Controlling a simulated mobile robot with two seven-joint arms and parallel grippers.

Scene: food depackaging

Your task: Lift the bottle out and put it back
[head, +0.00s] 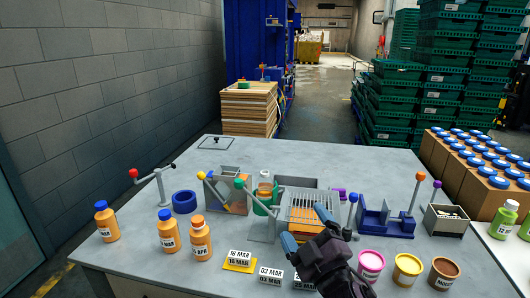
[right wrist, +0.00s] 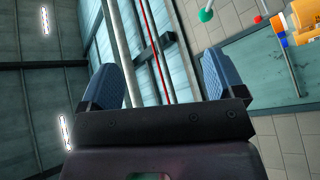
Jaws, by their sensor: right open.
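Three orange bottles stand at the left: one with a blue cap (head: 106,222), another with a blue cap (head: 168,232), and one with an orange cap (head: 200,240). My right gripper (head: 306,228) is open and empty, in front of a grey slotted rack (head: 312,206) and to the right of the green holder. In the right wrist view its blue fingers (right wrist: 162,82) are apart with nothing between them. My left gripper is out of view.
Levers with coloured knobs rise around the fixtures, including a green knob (head: 240,179) and a blue knob (head: 353,197). Date cards (head: 240,258) and pink, yellow and brown tubs (head: 371,264) lie along the front. Boxes of blue-capped bottles (head: 475,180) stand at right. The table's back left is mostly clear.

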